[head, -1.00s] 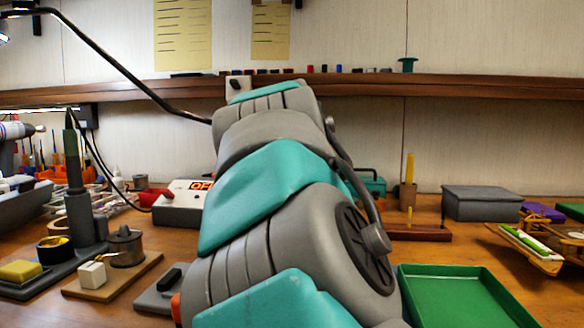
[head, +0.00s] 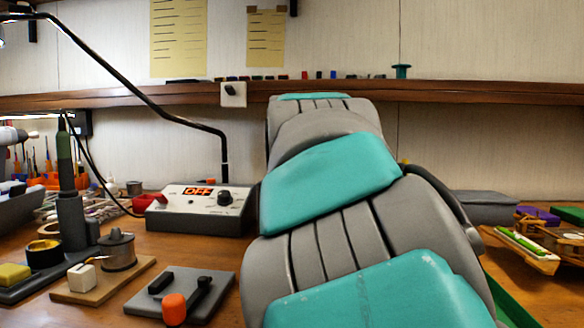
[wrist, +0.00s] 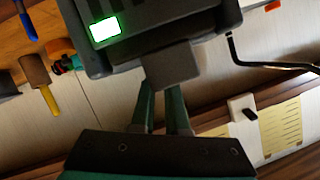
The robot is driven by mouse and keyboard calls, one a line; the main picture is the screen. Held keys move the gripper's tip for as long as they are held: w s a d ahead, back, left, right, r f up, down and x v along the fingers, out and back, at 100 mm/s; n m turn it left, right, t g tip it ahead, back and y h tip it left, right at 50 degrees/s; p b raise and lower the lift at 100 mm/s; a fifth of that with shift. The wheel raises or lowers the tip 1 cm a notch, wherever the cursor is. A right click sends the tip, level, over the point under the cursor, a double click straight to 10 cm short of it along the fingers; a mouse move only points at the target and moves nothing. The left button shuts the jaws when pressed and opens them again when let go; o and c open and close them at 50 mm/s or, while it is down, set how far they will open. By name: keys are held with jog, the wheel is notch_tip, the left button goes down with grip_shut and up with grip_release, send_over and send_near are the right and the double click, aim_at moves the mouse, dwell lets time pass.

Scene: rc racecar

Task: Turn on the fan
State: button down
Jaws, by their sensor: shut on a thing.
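In the wrist view my gripper (wrist: 163,98) is shut on a grey block (wrist: 172,66). The block adjoins the lower side of a dark slatted box (wrist: 180,30) with a lit green panel (wrist: 105,29). The slatted box may be the fan; I cannot tell for sure, nor whether the block is fixed to it. In the head view my gripper and the box are hidden behind my arm. A white switch plate with a dark toggle (head: 233,94) is on the shelf edge; it also shows in the wrist view (wrist: 243,106).
A white control box (head: 200,212) displays "OFF". A black bent lamp arm (head: 130,80) crosses the left. A grey plate with an orange knob (head: 174,308), a wooden stand (head: 85,292) and several tools crowd the left bench. A green tray (head: 512,305) is partly hidden at right.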

jog(key=c, duration=0.9)
grip_release()
jog(key=shift+s, duration=0.1)
jog(key=v, duration=0.7)
jog(key=shift+s+r, duration=0.15)
jog(key=shift+s, duration=0.15)
